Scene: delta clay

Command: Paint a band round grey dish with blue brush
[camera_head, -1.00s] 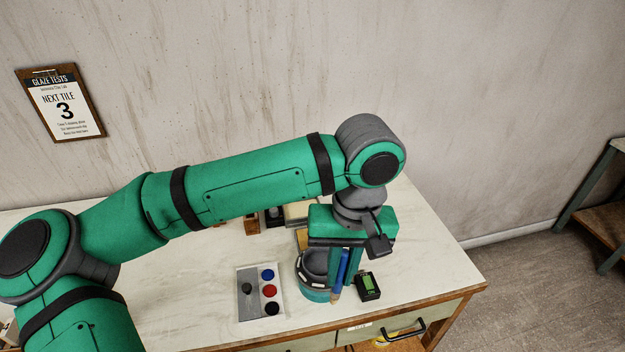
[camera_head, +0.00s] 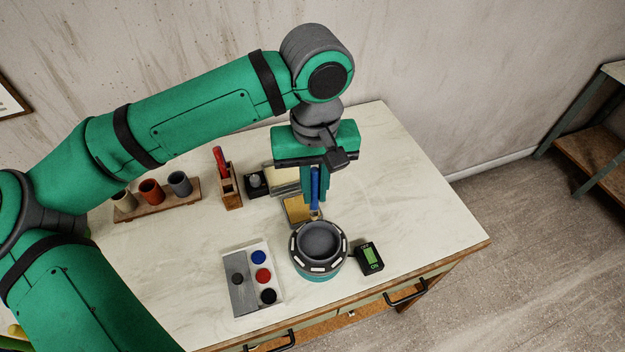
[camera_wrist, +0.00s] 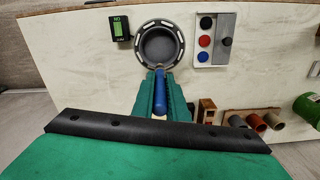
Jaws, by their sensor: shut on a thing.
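The grey dish (camera_head: 320,240) sits upright in a round dark holder with white marks (camera_head: 318,269) and a teal base. In the wrist view the dish (camera_wrist: 160,45) shows from above, ahead of my fingers. Most of its outer wall is hidden by the holder, so I cannot make out any band. My gripper (camera_head: 316,196) is shut on the blue brush (camera_head: 315,182), which points down. It is behind the dish, with the brush tip near the far rim. I cannot tell whether the tip touches. The brush handle also shows in the wrist view (camera_wrist: 160,92).
A palette with blue, red and black paint (camera_head: 240,292) lies left of the dish. A small green-screened device (camera_head: 370,257) stands close on its right. A yellowish pad (camera_head: 294,212), a wooden holder (camera_head: 231,195) and a rack of cups (camera_head: 152,193) are behind. The table's right side is clear.

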